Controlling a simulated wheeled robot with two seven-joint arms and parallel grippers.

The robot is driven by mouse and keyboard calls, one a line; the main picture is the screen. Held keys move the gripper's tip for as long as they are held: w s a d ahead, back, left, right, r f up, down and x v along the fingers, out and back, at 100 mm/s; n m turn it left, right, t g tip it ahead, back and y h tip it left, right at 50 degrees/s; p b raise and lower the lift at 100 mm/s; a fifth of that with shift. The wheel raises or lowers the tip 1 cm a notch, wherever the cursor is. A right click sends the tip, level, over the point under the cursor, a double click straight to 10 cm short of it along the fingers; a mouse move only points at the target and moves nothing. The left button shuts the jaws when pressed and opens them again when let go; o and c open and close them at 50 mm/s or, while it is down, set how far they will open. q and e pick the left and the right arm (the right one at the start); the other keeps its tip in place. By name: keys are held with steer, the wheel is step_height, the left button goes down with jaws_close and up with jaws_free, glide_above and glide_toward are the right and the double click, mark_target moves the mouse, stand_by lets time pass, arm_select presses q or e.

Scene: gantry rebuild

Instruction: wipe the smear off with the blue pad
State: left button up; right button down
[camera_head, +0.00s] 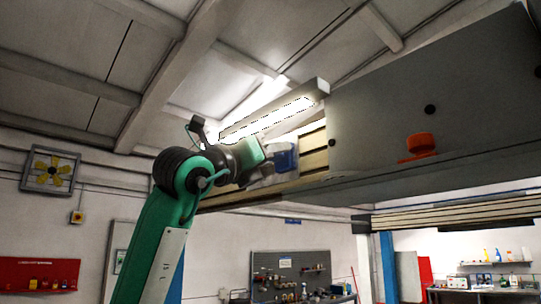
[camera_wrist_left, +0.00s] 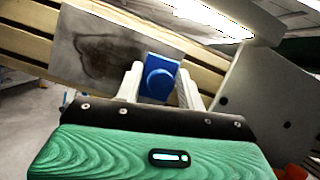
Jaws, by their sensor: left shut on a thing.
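The blue pad (camera_wrist_left: 160,76), a block with a round raised knob, sits between the two pale fingers of my left gripper (camera_wrist_left: 158,86), which is shut on it. In the head view the blue pad (camera_head: 286,158) shows beyond my left gripper (camera_head: 268,168), up at the beam. The smear (camera_wrist_left: 95,55) is a dark, blotchy patch on a grey plate (camera_wrist_left: 150,46) fixed across the beam. The pad is at the right end of this plate, right of the smear. I cannot tell whether it touches the plate. My right gripper is not in view.
The ribbed, cream-coloured beam (camera_head: 314,152) runs behind the pad. A lit lamp bar (camera_head: 270,117) hangs just above it. A large grey panel (camera_head: 400,100) with an orange-red knob (camera_head: 420,143) stands close on the right. Open room lies below left.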

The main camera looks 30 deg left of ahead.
arm_select(q)
steer(key=w+a, duration=0.3)
steer(key=a, duration=0.4)
steer(key=shift+a+p, duration=0.2)
steer(key=shift+p, duration=0.2)
steer(key=shift+w+a+p, duration=0.25)
steer(key=shift+w+a, duration=0.15)
steer(key=shift+a, duration=0.5)
steer(key=shift+w+a+p, duration=0.25)
steer(key=shift+w+a, duration=0.15)
steer(key=shift+a, duration=0.45)
steer(key=shift+s+d+r+b, duration=0.1)
steer(key=shift+s+d+b, duration=0.65)
steer(key=shift+d, duration=1.15)
steer(key=shift+s+d+f+b, duration=0.1)
steer(key=shift+s+d+b, duration=0.65)
steer(key=shift+d, duration=1.1)
steer(key=shift+s+d+r+b, duration=0.1)
steer(key=shift+s+d+b, duration=0.6)
steer(key=shift+d, duration=1.2)
steer(key=shift+s, duration=0.2)
steer(key=shift+w+a, duration=0.1)
